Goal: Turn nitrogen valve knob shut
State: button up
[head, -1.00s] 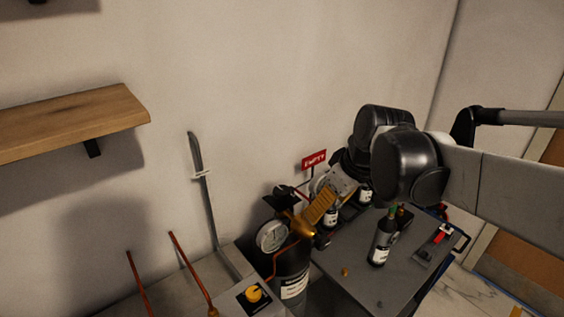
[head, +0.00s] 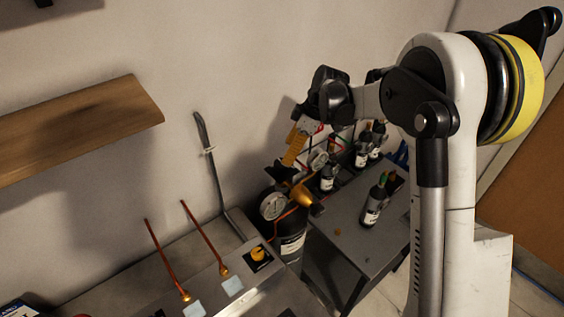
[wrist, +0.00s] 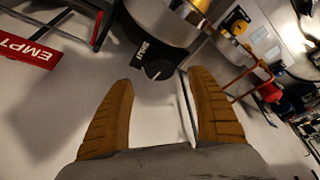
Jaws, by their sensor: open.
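A black knob (wrist: 160,69) with a white-lettered label beside it shows in the wrist view, attached at the end of a round metal body. It lies ahead of my fingertips, roughly centred between them. I take it for the nitrogen valve knob; its turn position is unclear. My gripper (wrist: 160,84) is open, with ribbed yellow fingers apart and nothing between them. In the head view my gripper (head: 291,160) hangs just above the dark cylinder (head: 291,243) and its round gauge (head: 273,206). The knob is hard to make out there.
A red EMPTY sign (wrist: 28,50) stands left in the wrist view. A metal panel carries a yellow knob (head: 258,254) and copper rods (head: 204,238). Dark bottles (head: 374,204) stand on a grey table (head: 352,241). A wooden shelf (head: 75,125) is on the wall.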

aim_at(282, 165)
jog(key=x, duration=0.6)
jog(key=c, duration=1.2)
